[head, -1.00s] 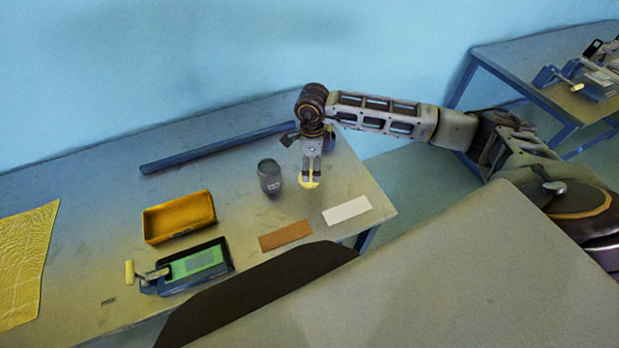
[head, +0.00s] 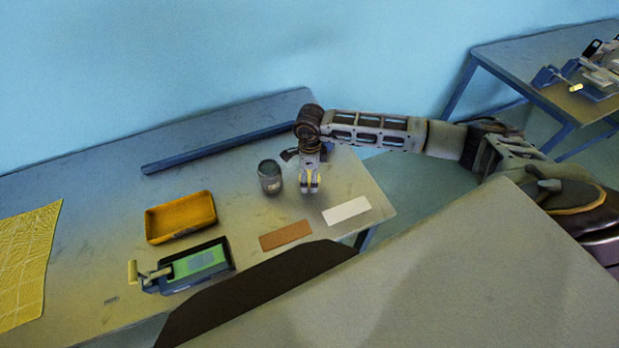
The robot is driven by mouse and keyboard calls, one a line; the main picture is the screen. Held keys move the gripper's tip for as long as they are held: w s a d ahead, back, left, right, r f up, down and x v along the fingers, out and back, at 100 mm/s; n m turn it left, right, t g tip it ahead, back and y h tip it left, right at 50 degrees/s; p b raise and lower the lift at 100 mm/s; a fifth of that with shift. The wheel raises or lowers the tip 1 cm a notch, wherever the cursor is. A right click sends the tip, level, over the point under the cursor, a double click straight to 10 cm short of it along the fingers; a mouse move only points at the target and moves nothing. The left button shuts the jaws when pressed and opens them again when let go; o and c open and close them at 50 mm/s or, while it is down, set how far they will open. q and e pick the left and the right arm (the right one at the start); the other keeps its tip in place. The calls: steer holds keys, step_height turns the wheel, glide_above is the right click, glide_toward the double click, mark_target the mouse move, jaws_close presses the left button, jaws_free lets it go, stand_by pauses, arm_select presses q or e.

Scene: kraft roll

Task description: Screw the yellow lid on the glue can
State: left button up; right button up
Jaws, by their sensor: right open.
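The glue can (head: 270,177) is a small dark grey cylinder standing upright on the table, with no lid seen on top. My right gripper (head: 310,189) points down just right of the can, apart from it, with its fingers open and low near the tabletop. A bit of yellow, which looks like the yellow lid (head: 309,177), shows between the fingers; most of it is hidden, and I cannot tell whether it touches the fingers or the table. My left gripper is not in view.
An orange tray (head: 180,217) and a green-topped device (head: 198,263) lie to the left. A brown strip (head: 285,235) and a white strip (head: 347,211) lie in front of the gripper. A blue bar (head: 220,147) lies behind the can. A yellow cloth (head: 25,262) is at far left.

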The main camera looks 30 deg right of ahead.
steer(key=c, duration=0.8)
steer(key=shift+r+b, duration=0.45)
steer(key=shift+r, duration=4.55)
